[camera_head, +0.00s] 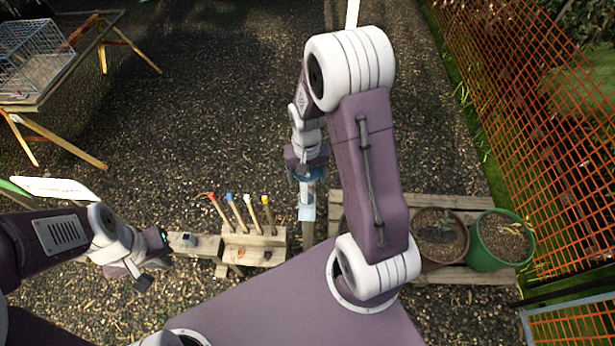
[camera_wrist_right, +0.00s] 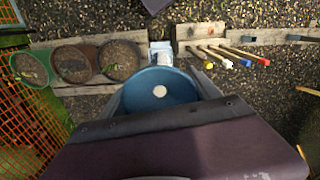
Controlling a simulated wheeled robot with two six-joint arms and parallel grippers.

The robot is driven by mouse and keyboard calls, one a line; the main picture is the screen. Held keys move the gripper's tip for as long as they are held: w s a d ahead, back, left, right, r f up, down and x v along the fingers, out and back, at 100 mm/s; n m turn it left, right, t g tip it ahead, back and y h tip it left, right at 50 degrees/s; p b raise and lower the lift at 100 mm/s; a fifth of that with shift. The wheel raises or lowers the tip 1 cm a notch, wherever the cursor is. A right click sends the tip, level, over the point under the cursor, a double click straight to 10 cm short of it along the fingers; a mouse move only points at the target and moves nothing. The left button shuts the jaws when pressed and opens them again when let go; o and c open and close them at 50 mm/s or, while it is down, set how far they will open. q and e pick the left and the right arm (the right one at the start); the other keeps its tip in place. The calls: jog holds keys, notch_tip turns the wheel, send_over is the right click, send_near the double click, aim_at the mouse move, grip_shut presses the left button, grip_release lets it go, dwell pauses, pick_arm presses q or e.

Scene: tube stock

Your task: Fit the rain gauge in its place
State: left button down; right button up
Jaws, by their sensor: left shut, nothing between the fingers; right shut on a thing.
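The rain gauge shows as a round blue top with a pale spot at its centre in the right wrist view (camera_wrist_right: 178,86). In the head view its blue top (camera_head: 308,174) is partly covered by my right gripper (camera_head: 306,172), which is shut on it. A pale clear-blue part (camera_head: 307,205) shows below the gauge, at the top of a wooden post (camera_head: 308,232). I cannot tell whether this is the gauge's body or a holder, nor whether the gauge touches the post. My left gripper (camera_head: 150,274) is shut and empty at the lower left, away from the gauge.
A wooden block (camera_head: 254,244) with several colour-tipped sticks stands left of the post. A green pot (camera_head: 500,242) and a brown pot (camera_head: 440,238) stand on planks to the right. Orange netting (camera_head: 540,110) edges the right. The gravel behind is open.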

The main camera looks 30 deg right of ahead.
jog(key=shift+w+f, duration=0.15)
jog(key=shift+f, duration=0.15)
pick_arm(q)
jog(key=shift+w+f+b, duration=0.25)
jog(key=shift+f+b, duration=0.35)
pick_arm(e)
jog(key=shift+f, duration=0.6)
pick_arm(q)
jog(key=shift+s, duration=0.1)
pick_arm(e)
jog(key=shift+f, duration=0.1)
